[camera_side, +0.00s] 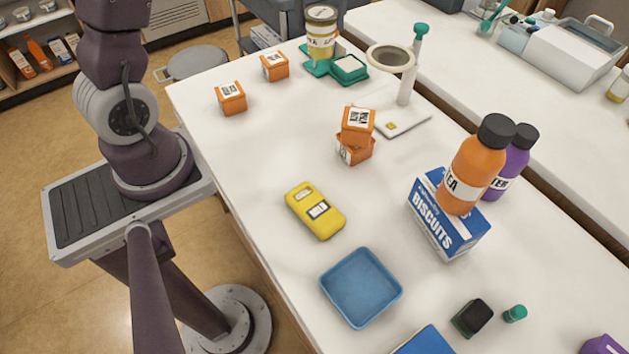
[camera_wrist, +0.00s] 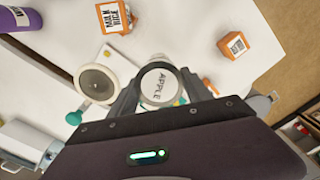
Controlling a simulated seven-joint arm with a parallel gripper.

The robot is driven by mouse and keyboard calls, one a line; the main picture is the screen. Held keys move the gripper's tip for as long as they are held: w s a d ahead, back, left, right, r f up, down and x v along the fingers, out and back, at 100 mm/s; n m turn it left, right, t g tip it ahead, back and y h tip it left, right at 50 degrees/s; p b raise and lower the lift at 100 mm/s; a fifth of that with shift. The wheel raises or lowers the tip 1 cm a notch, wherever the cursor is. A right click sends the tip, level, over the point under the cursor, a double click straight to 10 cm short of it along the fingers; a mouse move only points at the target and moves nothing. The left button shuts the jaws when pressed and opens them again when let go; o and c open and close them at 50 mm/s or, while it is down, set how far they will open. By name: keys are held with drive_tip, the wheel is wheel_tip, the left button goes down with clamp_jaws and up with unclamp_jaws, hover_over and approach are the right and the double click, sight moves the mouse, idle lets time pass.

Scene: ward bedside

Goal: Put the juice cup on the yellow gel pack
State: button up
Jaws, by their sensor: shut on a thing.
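In the wrist view, my gripper (camera_wrist: 160,80) is shut on the juice cup (camera_wrist: 157,88), a round cup whose pale top reads APPLE. One finger is on each side of it. My gripper is out of the side view, where my arm leaves the top edge.
A blue tray (camera_side: 361,287) lies near the gel pack. Two stacked orange boxes (camera_side: 356,133) stand behind it. A biscuit box (camera_side: 447,218) and bottles (camera_side: 480,160) stand right.

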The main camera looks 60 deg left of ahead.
drive_tip(key=s+d+m, duration=0.8)
drive_tip(key=d+m, duration=0.3)
drive_tip(key=s+d+m, duration=0.8)
drive_tip(key=d+m, duration=0.3)
drive_tip(key=m, duration=0.1)
wheel_tip(320, 180, down, 15)
drive_tip(key=shift+d+f, duration=0.1)
drive_tip(key=shift+f, duration=0.05)
drive_tip(key=shift+f, duration=0.15)
drive_tip(key=o, duration=1.6)
drive_tip(key=shift+c, duration=0.2)
